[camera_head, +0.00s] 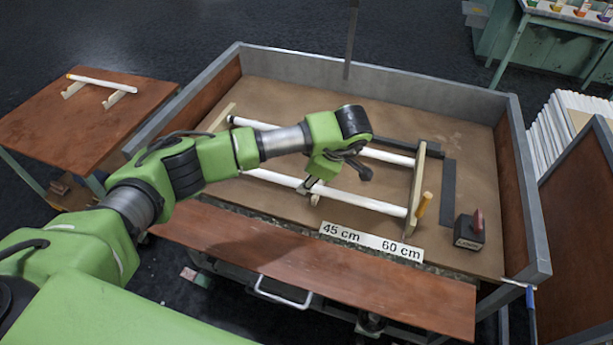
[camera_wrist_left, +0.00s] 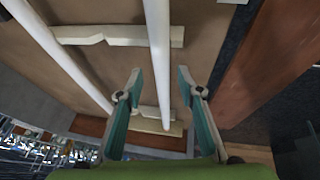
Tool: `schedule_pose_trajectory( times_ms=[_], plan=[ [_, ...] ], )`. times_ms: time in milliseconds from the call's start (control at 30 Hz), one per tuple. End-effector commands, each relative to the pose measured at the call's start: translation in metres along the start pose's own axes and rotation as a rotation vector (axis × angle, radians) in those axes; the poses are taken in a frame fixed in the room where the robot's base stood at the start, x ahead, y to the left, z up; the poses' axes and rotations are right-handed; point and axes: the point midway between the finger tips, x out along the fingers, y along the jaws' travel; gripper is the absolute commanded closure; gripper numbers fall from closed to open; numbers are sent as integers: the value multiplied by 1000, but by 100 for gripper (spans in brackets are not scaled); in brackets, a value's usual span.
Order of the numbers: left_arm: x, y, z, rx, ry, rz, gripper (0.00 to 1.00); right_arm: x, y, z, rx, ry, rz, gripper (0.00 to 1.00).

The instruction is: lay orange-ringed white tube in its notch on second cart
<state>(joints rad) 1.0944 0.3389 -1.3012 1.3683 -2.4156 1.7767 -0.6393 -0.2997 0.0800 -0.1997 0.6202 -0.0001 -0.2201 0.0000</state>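A white tube (camera_head: 104,81) with an orange-yellow band at its left end lies across two small wooden supports (camera_head: 116,98) on the brown table at the left. Inside the large cart, several white tubes lie across notched wooden bars; the front one (camera_head: 352,198) passes by my left gripper (camera_head: 312,187). In the left wrist view my left gripper (camera_wrist_left: 159,80) is open, its teal fingers on either side of a white tube (camera_wrist_left: 158,45). I cannot tell whether that tube is between or below the fingertips. No orange ring shows on it. My right gripper is not in view.
The cart has raised grey-rimmed walls (camera_head: 400,86). A wooden bar (camera_head: 416,185), an orange handle (camera_head: 424,205), a dark block with a red top (camera_head: 469,231) and a "45 cm 60 cm" label (camera_head: 371,241) are at its right and front. A brown shelf (camera_head: 320,272) runs along its front.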

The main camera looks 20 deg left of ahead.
Motion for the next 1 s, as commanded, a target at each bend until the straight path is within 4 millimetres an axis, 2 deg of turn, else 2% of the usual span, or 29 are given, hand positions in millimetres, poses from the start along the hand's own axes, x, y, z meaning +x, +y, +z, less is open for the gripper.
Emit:
schedule_pose_trajectory(
  times_ms=[33, 100, 300, 400, 600, 1000],
  plan=[
    [-20, 3, -2, 3, -2, 5, 66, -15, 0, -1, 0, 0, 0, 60],
    [-38, 3, -2, 2, -3, 5, 66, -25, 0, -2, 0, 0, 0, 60],
    [-79, 2, -2, 2, 0, 4, 66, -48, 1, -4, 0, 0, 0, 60],
    [-93, 1, -1, 2, -2, 3, 66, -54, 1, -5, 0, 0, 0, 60],
    [-106, 1, -1, 0, 0, 2, 66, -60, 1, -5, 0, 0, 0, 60],
    [-106, 0, 0, 0, 0, 1, 66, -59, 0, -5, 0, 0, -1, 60]
  ],
)
